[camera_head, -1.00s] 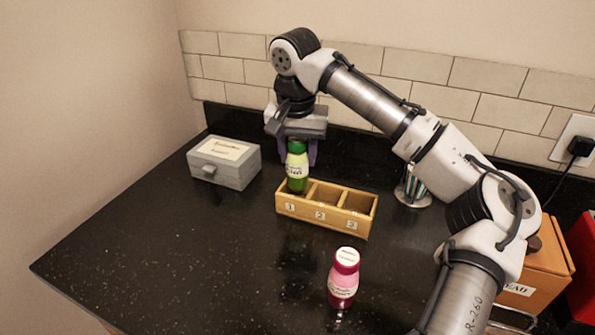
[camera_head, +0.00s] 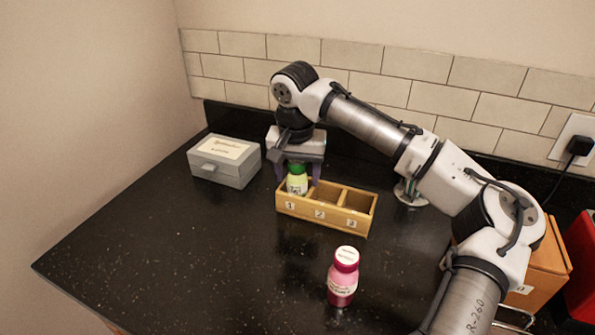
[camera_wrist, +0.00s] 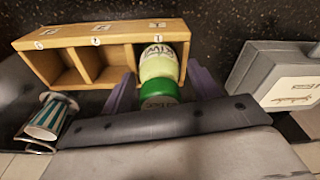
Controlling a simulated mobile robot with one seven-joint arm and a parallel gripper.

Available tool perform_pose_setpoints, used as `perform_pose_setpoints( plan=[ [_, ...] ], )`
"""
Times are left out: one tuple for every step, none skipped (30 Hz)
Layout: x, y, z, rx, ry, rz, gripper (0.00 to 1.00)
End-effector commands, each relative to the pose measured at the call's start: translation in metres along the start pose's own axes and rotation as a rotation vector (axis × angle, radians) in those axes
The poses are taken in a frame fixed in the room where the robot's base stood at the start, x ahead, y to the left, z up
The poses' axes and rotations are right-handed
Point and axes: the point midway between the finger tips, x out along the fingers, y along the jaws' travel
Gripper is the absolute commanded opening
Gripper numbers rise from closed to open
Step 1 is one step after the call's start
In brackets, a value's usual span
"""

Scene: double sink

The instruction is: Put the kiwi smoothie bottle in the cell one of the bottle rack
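The kiwi smoothie bottle (camera_head: 297,183), light green with a green cap, stands in cell one of the wooden bottle rack (camera_head: 318,218), the left cell in the head view. Its lower part is hidden by the rack's front wall. In the wrist view the bottle (camera_wrist: 158,66) sits in the end cell of the rack (camera_wrist: 100,38), with its cap towards me. My gripper (camera_head: 298,172) is above the rack, with its purple fingers on either side of the bottle. The fingers (camera_wrist: 165,92) look spread, with gaps beside the bottle. Cells two and three are empty.
A pink bottle (camera_head: 343,278) stands on the dark counter in front of the rack. A grey box (camera_head: 224,162) is left of it. A striped cup (camera_wrist: 45,120) stands near the rack's other end. An orange-brown box (camera_head: 545,262) is at the right. The front left counter is clear.

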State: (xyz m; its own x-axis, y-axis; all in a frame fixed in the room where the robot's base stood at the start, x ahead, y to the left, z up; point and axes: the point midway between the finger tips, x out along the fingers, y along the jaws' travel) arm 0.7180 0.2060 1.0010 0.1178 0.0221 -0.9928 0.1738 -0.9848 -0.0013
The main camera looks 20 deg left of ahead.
Motion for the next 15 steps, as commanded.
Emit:
perform_pose_setpoints(
  plan=[
    [0.000, 0.000, 0.000, 0.000, 0.000, 0.000, 0.64],
    [0.000, 0.000, 0.000, 0.000, 0.000, 0.000, 0.64],
    [0.000, 0.000, 0.000, 0.000, 0.000, 0.000, 0.64],
    [0.000, 0.000, 0.000, 0.000, 0.000, 0.000, 0.64],
    [0.000, 0.000, 0.000, 0.000, 0.000, 0.000, 0.64],
    [0.000, 0.000, 0.000, 0.000, 0.000, 0.000, 0.64],
    [0.000, 0.000, 0.000, 0.000, 0.000, 0.000, 0.64],
    [-0.001, 0.000, 0.000, 0.000, 0.000, 0.000, 0.64],
    [-0.001, 0.000, 0.000, 0.000, 0.001, 0.001, 0.64],
    [-0.002, 0.000, -0.001, 0.000, 0.001, 0.001, 0.64],
    [-0.004, 0.000, -0.001, 0.001, 0.002, 0.002, 0.64],
    [-0.007, 0.000, -0.001, 0.001, 0.002, 0.001, 0.64],
    [-0.010, 0.000, -0.001, 0.001, 0.002, 0.000, 0.64],
    [-0.014, 0.000, -0.001, 0.001, 0.002, 0.000, 0.64],
    [-0.021, 0.000, -0.001, 0.001, 0.002, -0.001, 0.64]
  ],
)
